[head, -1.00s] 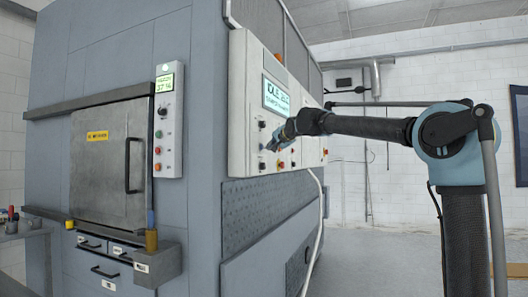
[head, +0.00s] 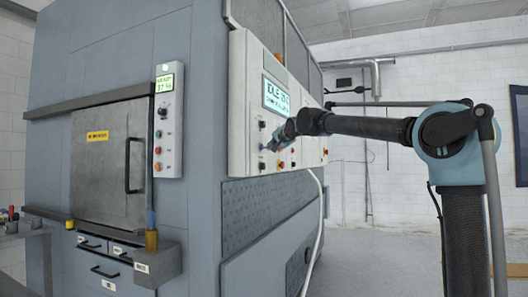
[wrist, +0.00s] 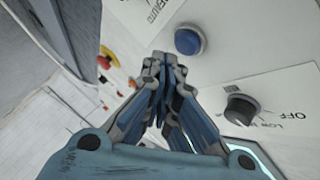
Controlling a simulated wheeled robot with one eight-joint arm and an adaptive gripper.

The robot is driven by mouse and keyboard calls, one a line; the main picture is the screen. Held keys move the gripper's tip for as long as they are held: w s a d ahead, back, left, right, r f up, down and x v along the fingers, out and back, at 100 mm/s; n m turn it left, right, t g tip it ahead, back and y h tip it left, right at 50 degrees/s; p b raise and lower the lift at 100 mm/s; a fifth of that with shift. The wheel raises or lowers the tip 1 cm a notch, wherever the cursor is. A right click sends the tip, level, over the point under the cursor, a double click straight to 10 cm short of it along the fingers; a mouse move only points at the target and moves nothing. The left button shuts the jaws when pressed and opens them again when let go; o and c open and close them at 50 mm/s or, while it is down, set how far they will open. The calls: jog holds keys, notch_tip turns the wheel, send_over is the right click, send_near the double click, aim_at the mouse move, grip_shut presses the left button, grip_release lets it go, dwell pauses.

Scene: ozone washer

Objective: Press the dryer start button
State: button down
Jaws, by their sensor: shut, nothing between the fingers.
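My gripper (head: 270,147) is at the white control panel (head: 237,110) on the side of the large grey machine. In the wrist view my gripper (wrist: 163,62) is shut and empty, its blue-grey fingers together. A round blue push button (wrist: 188,40) in a metallic ring lies just beyond and to the right of the fingertips. A gap shows between them in the picture; depth is hard to judge. Its nearby label is cut off, so I cannot tell whether it is the dryer start button. In the head view my gripper covers part of the panel's controls.
A black knob (wrist: 240,108) with OFF and LOW marks sits right of my fingers. A red stop button (wrist: 104,61) is to their left. The panel display (head: 276,96) reads IDLE. A second panel (head: 168,120) stands beside the closed door (head: 103,170).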

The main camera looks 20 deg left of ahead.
jog(key=shift+a, duration=0.15)
jog(key=shift+s+a+r, duration=0.1)
jog(key=shift+a, duration=0.25)
jog(key=shift+a, duration=0.5)
dwell(0.9)
jog(key=shift+d, duration=0.95)
jog(key=shift+d, duration=0.1)
jog(key=shift+s+d, duration=0.2)
jog(key=shift+d, duration=2.2)
